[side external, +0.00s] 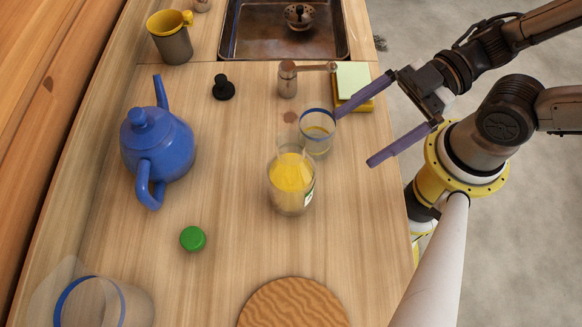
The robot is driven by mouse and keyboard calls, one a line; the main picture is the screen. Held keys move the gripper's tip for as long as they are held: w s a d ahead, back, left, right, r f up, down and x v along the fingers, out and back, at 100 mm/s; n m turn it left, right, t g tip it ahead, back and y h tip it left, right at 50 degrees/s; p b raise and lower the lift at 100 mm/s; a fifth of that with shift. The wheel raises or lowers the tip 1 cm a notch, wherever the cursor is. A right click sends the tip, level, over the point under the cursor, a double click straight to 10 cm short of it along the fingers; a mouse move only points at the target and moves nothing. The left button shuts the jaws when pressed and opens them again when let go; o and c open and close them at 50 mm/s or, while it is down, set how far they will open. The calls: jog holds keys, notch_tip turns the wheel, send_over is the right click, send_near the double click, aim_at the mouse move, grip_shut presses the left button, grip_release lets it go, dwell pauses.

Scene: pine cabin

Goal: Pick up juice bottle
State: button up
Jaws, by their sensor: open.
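The juice bottle (291,186) is a clear glass carafe with yellow-orange juice and a small label low on its right side. It stands upright near the middle of the wooden counter. My gripper (353,140) is open, with two purple fingers spread wide, above the counter's right edge. It is up and to the right of the bottle in the picture and does not touch it. Nothing is between the fingers. I cannot tell the gripper's exact height above the counter.
A blue-rimmed glass (317,133) stands just behind the bottle, close to the gripper. A grinder (288,80) and sponge (354,84) are farther back. A blue teapot (157,142) and green cap (193,238) are left. A round wavy board (293,306) lies in front. A sink (232,45) is behind.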

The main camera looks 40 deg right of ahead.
aim_at(290, 176)
jog(key=shift+x, duration=6.7)
jog(key=shift+w+d, duration=0.15)
jog(key=shift+w, duration=0.1)
grip_shut()
